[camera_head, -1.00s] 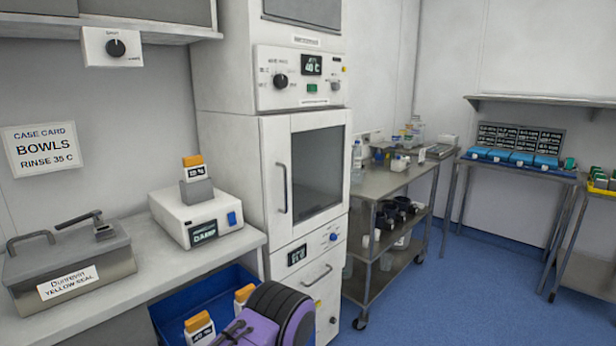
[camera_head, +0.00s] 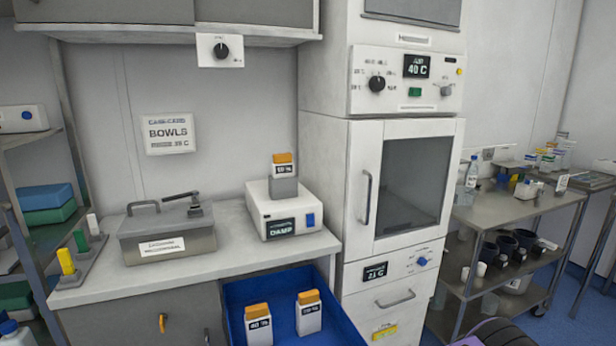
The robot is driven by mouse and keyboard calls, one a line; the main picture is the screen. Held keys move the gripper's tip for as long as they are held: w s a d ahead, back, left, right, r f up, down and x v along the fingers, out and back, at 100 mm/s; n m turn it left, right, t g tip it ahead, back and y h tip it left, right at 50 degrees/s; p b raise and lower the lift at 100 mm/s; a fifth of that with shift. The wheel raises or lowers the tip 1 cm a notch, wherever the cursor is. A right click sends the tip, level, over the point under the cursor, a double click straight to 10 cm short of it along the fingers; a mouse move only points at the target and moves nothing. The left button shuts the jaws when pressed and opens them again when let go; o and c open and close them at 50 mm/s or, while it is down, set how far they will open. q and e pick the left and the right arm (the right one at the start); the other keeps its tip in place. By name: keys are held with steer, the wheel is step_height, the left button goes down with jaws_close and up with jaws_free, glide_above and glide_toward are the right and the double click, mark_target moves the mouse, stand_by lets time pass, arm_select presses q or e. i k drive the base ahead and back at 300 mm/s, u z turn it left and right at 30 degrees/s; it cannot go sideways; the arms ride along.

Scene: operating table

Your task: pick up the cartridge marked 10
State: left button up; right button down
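Three white cartridges with orange caps are in view. One cartridge (camera_head: 284,172) stands upright in a grey holder on top of the white device (camera_head: 291,218) labelled DAMP; its small label seems to read 10 %, though it is blurred. Two more stand in the blue bin below the counter: the left cartridge (camera_head: 258,327) seems to read 40 %, and the label of the right cartridge (camera_head: 309,315) is too blurred to read surely. Neither of my grippers is in view.
A grey lidded metal box (camera_head: 166,238) sits left of the device on the counter (camera_head: 110,287). The blue bin (camera_head: 345,328) is below it. A tall white cabinet (camera_head: 335,170) stands to the right, then a steel trolley (camera_head: 515,209). Shelves (camera_head: 55,236) stand at left.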

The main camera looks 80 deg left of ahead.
mark_target(282, 167)
steer(key=z, duration=0.05)
steer(key=i, duration=1.35)
steer(key=u, duration=2.15)
